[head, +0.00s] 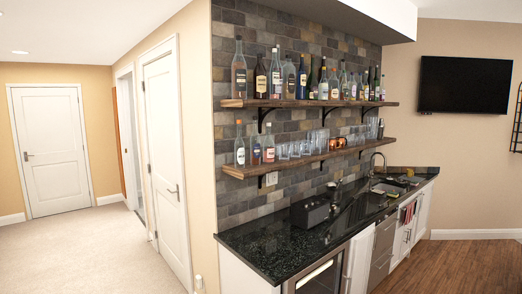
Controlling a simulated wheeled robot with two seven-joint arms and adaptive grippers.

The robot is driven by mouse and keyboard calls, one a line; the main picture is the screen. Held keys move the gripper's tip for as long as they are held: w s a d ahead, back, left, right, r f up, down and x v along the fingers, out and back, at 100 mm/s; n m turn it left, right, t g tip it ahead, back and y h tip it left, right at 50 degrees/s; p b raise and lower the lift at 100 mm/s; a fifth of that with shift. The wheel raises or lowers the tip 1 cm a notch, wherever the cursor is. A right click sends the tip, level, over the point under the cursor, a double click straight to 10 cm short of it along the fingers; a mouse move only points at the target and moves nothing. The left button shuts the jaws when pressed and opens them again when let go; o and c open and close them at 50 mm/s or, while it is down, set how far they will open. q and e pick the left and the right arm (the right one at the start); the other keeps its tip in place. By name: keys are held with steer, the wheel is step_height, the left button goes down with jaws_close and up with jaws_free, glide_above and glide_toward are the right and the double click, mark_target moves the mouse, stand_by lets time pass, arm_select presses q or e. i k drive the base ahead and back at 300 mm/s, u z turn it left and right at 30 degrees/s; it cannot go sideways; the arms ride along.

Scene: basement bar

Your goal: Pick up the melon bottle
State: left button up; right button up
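Several bottles stand upright on the upper wooden shelf (300,103), in clear, dark and green glass. Their labels are too small to read, so I cannot tell which one is the melon bottle. A tall bottle (239,70) stands at the shelf's left end, with a dark bottle (261,77) beside it. A few more bottles, including a clear one (240,152), stand at the left of the lower shelf (300,160). Neither of my grippers shows in the head view.
A black counter (275,245) runs below the shelves, with a dark box (310,211) on it and a sink (385,187) farther along. Glasses (295,150) stand on the lower shelf. Open carpet (90,255) lies left, wood floor (460,265) right.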

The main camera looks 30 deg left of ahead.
mark_target(239, 148)
steer(key=k, duration=1.15)
steer(key=u, duration=1.25)
steer(key=i, duration=1.35)
steer(key=u, duration=0.95)
steer(key=i, duration=3.4)
steer(key=z, duration=1.35)
steer(key=i, duration=0.85)
steer(key=z, duration=1.05)
